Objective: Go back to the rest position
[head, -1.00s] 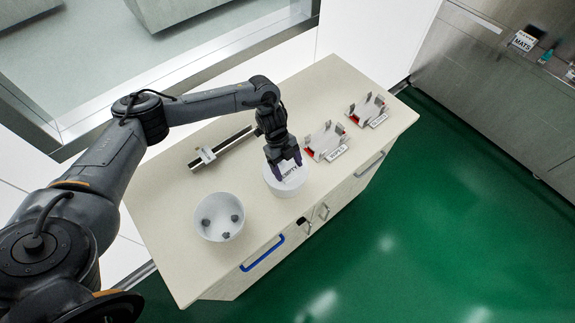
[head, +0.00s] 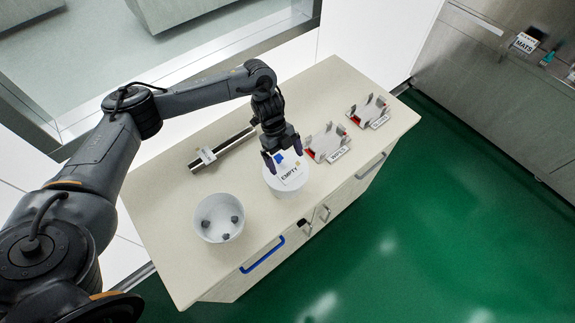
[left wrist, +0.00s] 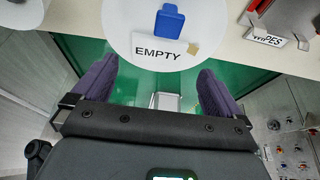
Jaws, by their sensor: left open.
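My left gripper (head: 281,157) is open and empty, above the white round container marked EMPTY (head: 274,187). In the left wrist view its purple fingers (left wrist: 152,92) are spread wide, with nothing between them. The container's top shows past the fingertips in that view (left wrist: 121,33). On it are the EMPTY label (left wrist: 155,51), a blue piece (left wrist: 169,22) and a small tan piece (left wrist: 193,49). My right gripper is in neither view.
A white bowl (head: 204,228) with several grey lumps stands left of the container. A rail with a slider (head: 205,156) lies behind. Two grey holders, one labelled WIPES (head: 339,154), stand to the right on the pale counter (head: 165,256). A blue handle (head: 262,254) is on the counter front.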

